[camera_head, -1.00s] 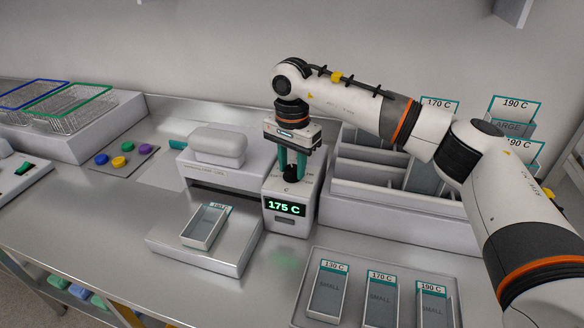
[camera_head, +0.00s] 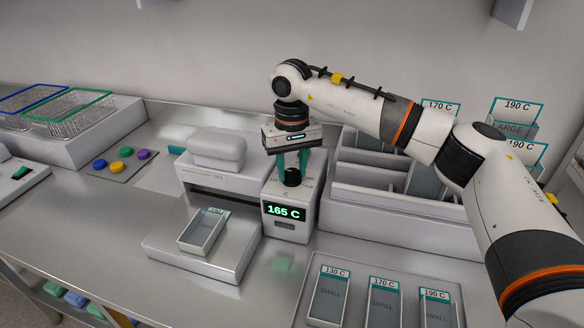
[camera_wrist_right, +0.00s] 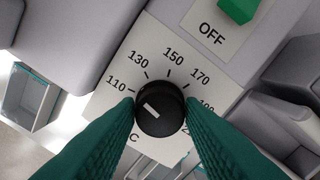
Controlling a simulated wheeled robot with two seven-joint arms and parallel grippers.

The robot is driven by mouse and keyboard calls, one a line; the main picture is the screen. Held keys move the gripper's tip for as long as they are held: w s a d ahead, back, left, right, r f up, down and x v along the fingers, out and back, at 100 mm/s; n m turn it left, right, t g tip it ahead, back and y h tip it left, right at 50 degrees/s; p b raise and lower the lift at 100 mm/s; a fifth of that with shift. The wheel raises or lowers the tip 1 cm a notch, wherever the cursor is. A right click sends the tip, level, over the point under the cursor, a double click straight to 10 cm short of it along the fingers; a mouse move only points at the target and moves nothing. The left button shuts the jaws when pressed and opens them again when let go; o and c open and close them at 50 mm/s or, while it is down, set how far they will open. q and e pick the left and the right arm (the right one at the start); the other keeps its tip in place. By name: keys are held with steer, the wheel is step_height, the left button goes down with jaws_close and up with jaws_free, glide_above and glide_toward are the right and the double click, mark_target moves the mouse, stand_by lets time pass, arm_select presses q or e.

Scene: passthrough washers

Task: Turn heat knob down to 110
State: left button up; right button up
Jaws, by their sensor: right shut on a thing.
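The black heat knob (camera_head: 292,178) sits on top of the small white control box (camera_head: 308,205). The box's display (camera_head: 284,211) reads 165 C in green. My right gripper (camera_head: 292,168) comes down from above and is shut on the knob. In the right wrist view the knob (camera_wrist_right: 160,116) is between the two teal fingers of the right gripper (camera_wrist_right: 160,104). A white mark on the knob's top lies on its left side. Dial labels 110, 130, 150 and 170 are visible around it; the higher ones are partly hidden by the right finger. My left gripper is not in view.
A white machine (camera_head: 225,170) stands left of the box, with a small tray (camera_head: 205,235) on the metal platform before it. A green switch (camera_wrist_right: 238,8) marked OFF is above the dial. A divided rack (camera_head: 390,205) stands right; labelled small trays lie front right.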

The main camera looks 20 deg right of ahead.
mark_target(292, 172)
steer(key=shift+w+r+n, duration=0.1)
steer(key=shift+r+n, duration=0.1)
steer(key=shift+n, duration=1.8)
steer(key=o, duration=0.9)
steer(key=shift+o, duration=0.4)
steer(key=shift+f, duration=0.1)
step_height(292, 172, up, 12)
steer(key=b, duration=0.1)
